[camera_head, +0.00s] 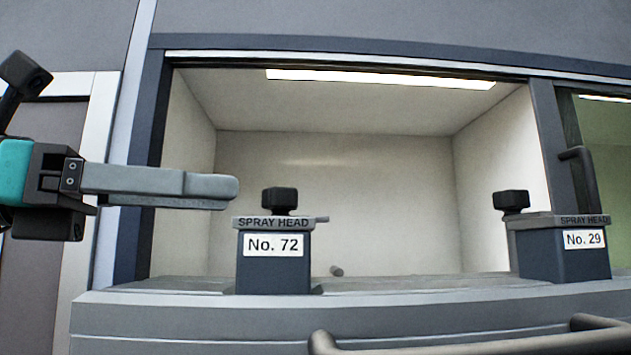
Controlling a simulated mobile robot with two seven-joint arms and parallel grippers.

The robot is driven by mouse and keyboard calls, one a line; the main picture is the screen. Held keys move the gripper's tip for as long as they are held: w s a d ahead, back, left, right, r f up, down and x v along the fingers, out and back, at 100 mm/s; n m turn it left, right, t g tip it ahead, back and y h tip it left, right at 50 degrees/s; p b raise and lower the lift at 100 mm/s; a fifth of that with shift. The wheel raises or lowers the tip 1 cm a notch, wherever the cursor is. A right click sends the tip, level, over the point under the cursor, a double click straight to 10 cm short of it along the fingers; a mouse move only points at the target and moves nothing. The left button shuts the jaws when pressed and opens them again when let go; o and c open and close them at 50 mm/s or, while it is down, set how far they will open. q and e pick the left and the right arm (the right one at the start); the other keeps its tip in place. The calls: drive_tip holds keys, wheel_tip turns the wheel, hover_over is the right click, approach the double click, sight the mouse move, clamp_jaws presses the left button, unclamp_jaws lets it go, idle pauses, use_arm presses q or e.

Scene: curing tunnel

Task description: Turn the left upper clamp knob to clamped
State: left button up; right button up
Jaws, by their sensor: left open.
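A black clamp knob (279,200) stands upright on top of the left spray head (273,270), which is labelled No. 72. A small grey tab sticks out to the right below this knob. A second black knob (510,201) stands on the right spray head (585,262), labelled No. 29. My left gripper (232,191) reaches in from the left with its long grey fingers pointing right. It is open and empty, seen side-on so the fingers overlap. Its tips are left of the left knob at about its height, apart from it in the picture. My right gripper is not in view.
A grey ledge (170,312) runs along the front. A bar handle (450,347) is below it.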

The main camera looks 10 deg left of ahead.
sight(296, 205)
use_arm(q)
drive_tip(key=p+x, duration=0.3)
drive_tip(key=x, duration=0.5)
drive_tip(key=shift+w+d+r, duration=0.1)
drive_tip(key=shift+w+d, duration=0.15)
drive_tip(key=shift+w, duration=0.05)
drive_tip(key=shift+p+x, duration=0.4)
drive_tip(key=shift+x, duration=0.45)
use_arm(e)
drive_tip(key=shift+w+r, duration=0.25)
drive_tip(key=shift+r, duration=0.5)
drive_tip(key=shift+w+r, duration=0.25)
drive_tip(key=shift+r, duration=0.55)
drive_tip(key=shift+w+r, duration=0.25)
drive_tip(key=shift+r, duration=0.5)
use_arm(q)
drive_tip(key=shift+c, duration=0.2)
drive_tip(key=shift+a, duration=0.1)
clamp_jaws()
